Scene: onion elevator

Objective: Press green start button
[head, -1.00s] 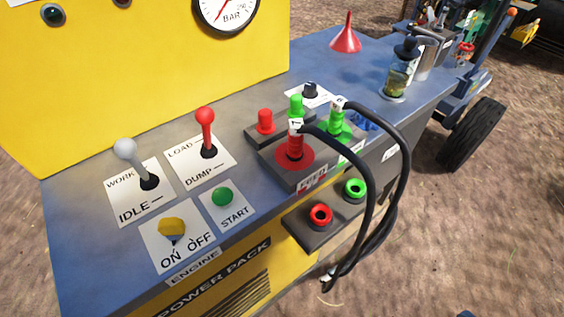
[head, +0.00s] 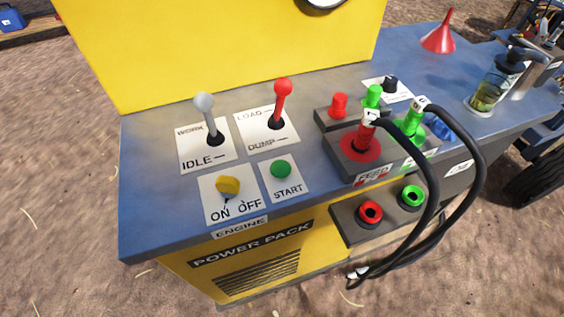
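The green start button (head: 280,169) is a small round dome on a white plate marked START (head: 288,189). It sits on the blue top of the power pack, near its front edge. The yellow ON/OFF engine knob (head: 228,186) is just left of it, on its own white plate. My gripper is not in the head view, and nothing covers the button.
A grey-knobbed WORK/IDLE lever (head: 207,112) and a red LOAD/DUMP lever (head: 281,98) stand behind the button. To the right are red and green hose couplings (head: 365,138) with black hoses (head: 433,190) hanging over the front. A red funnel (head: 440,35) and a glass jar (head: 492,86) stand farther right.

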